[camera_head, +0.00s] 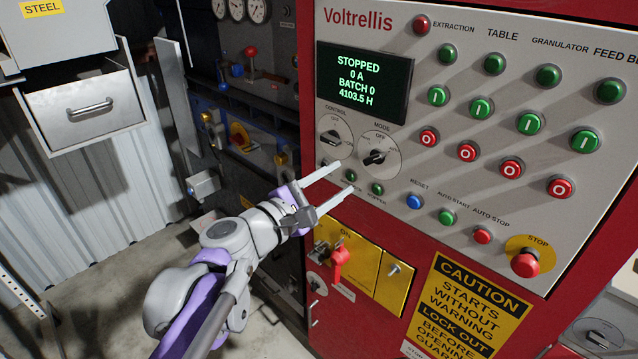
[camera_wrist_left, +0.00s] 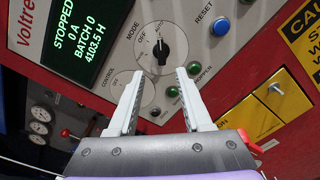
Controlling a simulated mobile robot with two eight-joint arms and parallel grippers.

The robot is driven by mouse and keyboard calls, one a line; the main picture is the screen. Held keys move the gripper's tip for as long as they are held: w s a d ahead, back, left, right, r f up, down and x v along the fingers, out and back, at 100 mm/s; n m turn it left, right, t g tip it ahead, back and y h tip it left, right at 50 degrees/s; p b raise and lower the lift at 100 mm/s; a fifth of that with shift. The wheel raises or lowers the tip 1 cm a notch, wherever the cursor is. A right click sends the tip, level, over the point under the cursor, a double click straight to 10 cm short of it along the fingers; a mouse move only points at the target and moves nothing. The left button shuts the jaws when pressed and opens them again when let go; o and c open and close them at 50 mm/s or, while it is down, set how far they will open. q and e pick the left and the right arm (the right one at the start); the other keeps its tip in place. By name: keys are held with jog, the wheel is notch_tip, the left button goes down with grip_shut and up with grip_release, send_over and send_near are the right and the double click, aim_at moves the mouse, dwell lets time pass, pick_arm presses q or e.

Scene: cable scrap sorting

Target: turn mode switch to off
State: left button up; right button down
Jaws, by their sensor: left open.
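The mode switch (camera_head: 377,157) is a black knob on a round pale plate on the grey control panel, below the display. OFF is printed at the top of its plate. In the left wrist view the knob (camera_wrist_left: 162,48) stands upright in the picture, and OFF lies to its upper left; its pointer seems turned away from OFF. In the wrist view the fingertips (camera_wrist_left: 161,72) straddle the line to the knob. My right gripper is not in view.
The control knob (camera_head: 333,138) is close on the left. Green indicators (camera_head: 377,189) and the blue reset button (camera_head: 415,202) lie below. The display (camera_head: 364,84) reads STOPPED. A red key or tag (camera_head: 340,260) sticks out from a yellow plate under the gripper. The stop button (camera_head: 525,264) is lower right.

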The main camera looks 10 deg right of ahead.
aim_at(371, 161)
pick_arm(q)
jog(key=x, duration=0.7)
jog(key=shift+d, duration=0.2)
jog(key=shift+x, duration=1.1)
grip_shut()
